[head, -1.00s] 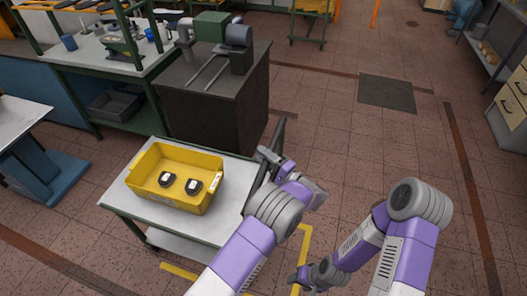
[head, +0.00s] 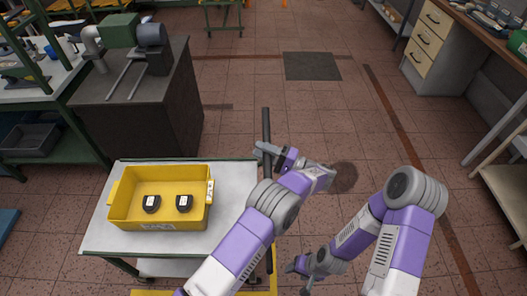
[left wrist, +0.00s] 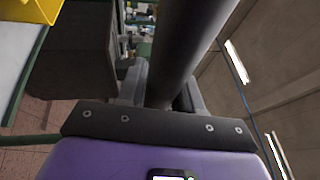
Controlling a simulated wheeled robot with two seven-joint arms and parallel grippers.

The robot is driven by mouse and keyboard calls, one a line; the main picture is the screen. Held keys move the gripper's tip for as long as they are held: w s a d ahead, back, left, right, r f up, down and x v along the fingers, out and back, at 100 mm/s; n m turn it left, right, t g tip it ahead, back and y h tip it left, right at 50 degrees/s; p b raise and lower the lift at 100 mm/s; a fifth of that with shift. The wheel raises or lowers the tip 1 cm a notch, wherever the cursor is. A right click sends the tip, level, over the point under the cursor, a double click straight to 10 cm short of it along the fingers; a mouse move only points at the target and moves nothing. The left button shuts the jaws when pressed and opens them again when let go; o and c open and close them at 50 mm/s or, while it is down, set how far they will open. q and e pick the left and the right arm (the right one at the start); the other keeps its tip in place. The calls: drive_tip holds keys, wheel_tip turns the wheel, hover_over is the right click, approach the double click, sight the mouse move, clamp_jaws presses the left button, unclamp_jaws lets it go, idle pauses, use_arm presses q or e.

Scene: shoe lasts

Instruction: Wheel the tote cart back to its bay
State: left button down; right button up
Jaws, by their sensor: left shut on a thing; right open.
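The tote cart has a grey top (head: 235,215) on a green frame and stands at the lower left of the head view. A yellow tote (head: 190,220) sits on it, holding two dark items with white labels (head: 152,204). A dark upright handle (head: 266,125) rises at the cart's right end. My left gripper (head: 268,152) is shut on this handle; in the left wrist view the dark bar (left wrist: 182,45) runs between the fingers. My right gripper (head: 298,268) is open and empty, low to the right of the cart. My left arm hides part of the handle.
Yellow floor marking (head: 272,283) shows at the cart's near right. A dark cabinet with a machine (head: 140,110) stands close behind the cart. A green bench (head: 35,90) is at far left. A drawer desk (head: 440,50) is at right. The middle floor, with a dark mat (head: 312,66), is clear.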

use_arm(q)
drive_tip(key=shift+d+t, duration=0.4)
drive_tip(key=shift+d, duration=0.1)
drive_tip(key=c, duration=1.2)
unclamp_jaws()
drive_tip(key=o, duration=0.4)
drive_tip(key=shift+w+d, duration=0.1)
drive_tip(key=shift+d, duration=0.25)
drive_tip(key=shift+c, duration=0.2)
drive_tip(key=shift+a, duration=0.4)
drive_tip(key=v, duration=0.7)
drive_tip(key=shift+d, duration=0.35)
use_arm(e)
drive_tip(key=shift+d+f, duration=0.1)
drive_tip(key=shift+d, duration=0.05)
